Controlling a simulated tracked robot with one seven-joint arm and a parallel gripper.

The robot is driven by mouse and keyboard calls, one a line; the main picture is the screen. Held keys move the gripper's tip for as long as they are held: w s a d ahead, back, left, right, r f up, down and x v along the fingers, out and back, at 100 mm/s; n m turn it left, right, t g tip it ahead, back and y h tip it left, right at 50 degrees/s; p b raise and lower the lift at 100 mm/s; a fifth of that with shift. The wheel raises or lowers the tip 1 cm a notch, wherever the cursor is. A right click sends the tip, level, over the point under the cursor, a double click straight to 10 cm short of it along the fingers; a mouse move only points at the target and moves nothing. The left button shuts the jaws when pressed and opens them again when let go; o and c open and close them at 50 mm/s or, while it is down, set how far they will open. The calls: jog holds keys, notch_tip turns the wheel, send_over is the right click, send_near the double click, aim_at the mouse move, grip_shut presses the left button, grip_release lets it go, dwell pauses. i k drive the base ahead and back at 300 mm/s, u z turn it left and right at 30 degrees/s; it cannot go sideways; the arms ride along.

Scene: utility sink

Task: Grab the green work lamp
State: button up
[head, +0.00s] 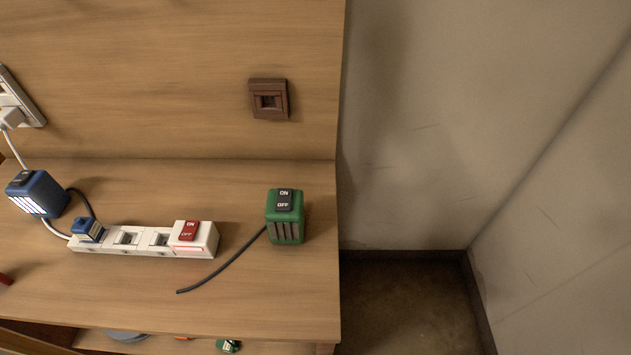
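The green work lamp (287,229) is a small box-shaped block standing on the wooden worktop near its right end. A dark ON/OFF switch sits on its top, and grey slats show on its front face. A dark cable (228,262) runs from its left side down and left, and its end lies loose on the wood. My gripper is not in view.
A white power strip (100,244) with a red switch lies left of the lamp. A blue lamp (37,193), lit, stands further left, with a blue plug (87,228) in the strip. A brown wall socket (268,99) is above. The worktop's right edge drops to the floor.

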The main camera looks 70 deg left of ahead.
aim_at(283, 227)
jog(key=u, duration=0.1)
jog(key=k, duration=2.7)
jog(key=u, duration=1.55)
jog(key=i, duration=1)
